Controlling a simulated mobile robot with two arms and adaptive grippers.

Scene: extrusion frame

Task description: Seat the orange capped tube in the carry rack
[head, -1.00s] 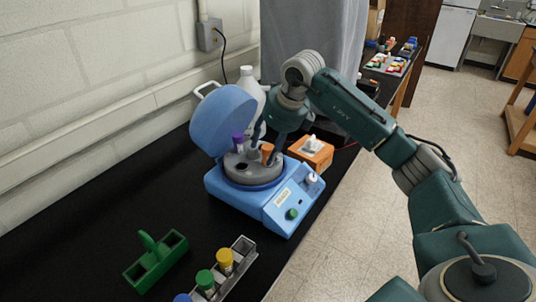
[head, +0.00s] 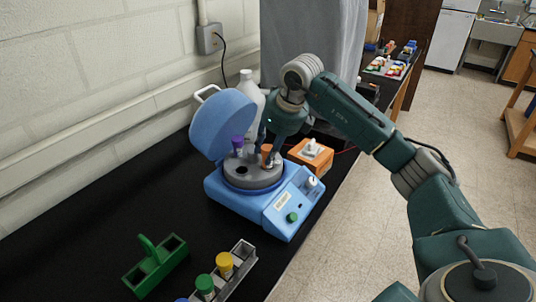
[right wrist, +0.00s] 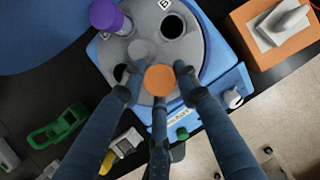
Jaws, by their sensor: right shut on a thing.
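The orange capped tube (head: 266,149) stands in a hole of the blue centrifuge's grey rotor; its orange cap also shows in the right wrist view (right wrist: 160,80), with the tube body hidden below it. My right gripper (head: 268,157) comes down from above, with its fingers around the cap, shut on the tube. The green carry rack (head: 148,272), with an upright handle and open slots, stands at the front left of the bench. It also shows at the left of the right wrist view (right wrist: 58,128). My left gripper is not in view.
The centrifuge (head: 247,207) has its lid (head: 222,124) raised. A purple capped tube (head: 238,143) stands in its rotor. A grey rack (head: 242,257) holds several capped tubes in front. An orange box (head: 310,155) and white bottle (head: 250,85) stand behind. The black bench at left is clear.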

